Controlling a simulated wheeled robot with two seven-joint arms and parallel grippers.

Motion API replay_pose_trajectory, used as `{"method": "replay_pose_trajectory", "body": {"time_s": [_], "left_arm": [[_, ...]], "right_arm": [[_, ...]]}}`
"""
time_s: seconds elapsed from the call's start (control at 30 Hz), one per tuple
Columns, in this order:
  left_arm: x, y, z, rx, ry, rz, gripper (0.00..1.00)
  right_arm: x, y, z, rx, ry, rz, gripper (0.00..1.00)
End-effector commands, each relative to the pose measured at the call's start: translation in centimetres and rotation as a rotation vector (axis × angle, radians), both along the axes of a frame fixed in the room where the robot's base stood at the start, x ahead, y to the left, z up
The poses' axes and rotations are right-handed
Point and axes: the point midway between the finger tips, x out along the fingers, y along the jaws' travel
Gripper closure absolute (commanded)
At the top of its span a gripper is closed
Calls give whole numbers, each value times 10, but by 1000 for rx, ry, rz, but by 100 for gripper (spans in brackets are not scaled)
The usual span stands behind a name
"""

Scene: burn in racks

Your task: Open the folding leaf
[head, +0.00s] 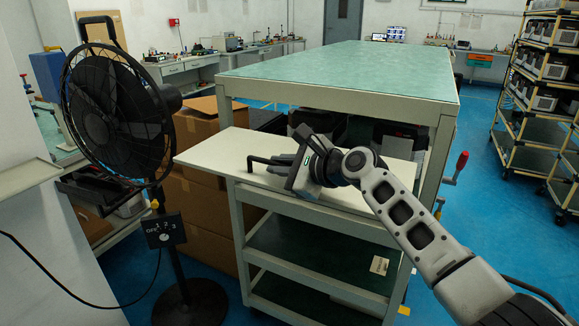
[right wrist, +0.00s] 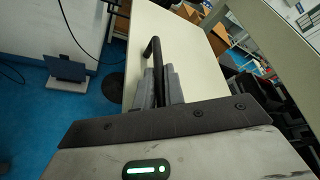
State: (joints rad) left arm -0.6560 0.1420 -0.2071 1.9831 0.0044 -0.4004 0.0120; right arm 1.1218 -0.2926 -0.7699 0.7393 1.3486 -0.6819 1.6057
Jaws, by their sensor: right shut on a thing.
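A cream board (head: 218,146) lies about level on top of a grey-green cart (head: 240,225) in the head view, and its left part reaches out past the cart's frame. I cannot make out a hinge line. My right gripper (head: 282,160) is just above the board, shut on a black bar handle (head: 258,160). In the right wrist view the grey fingers (right wrist: 159,88) close around the handle (right wrist: 152,49), over the cream surface (right wrist: 190,50). My left gripper is not in view.
A black pedestal fan (head: 118,115) stands left of the cart. Cardboard boxes (head: 205,200) sit behind the board's left end. A large green-topped table (head: 345,70) stands behind. A loaded rack (head: 530,155) is at the right, with blue floor between.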

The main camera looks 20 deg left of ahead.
Motion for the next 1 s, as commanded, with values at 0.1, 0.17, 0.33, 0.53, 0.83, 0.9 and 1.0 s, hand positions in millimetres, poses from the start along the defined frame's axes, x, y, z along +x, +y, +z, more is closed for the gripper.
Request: {"method": "replay_pose_trajectory", "body": {"time_s": [0.1,0.17,0.33,0.53,0.83,0.9,1.0], "left_arm": [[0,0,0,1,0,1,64],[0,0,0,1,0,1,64],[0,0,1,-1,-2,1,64],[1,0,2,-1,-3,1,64],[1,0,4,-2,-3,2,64],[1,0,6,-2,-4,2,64],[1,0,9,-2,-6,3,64]], "right_arm": [[1,0,3,1,-8,-2,100],[2,-1,4,0,-9,-3,100],[2,-1,4,1,-12,-4,84],[1,-1,4,2,-8,-3,80],[-1,-7,5,2,-7,-1,80],[-2,-13,7,1,-8,-2,80],[-7,-25,11,1,-8,-2,80]]}}
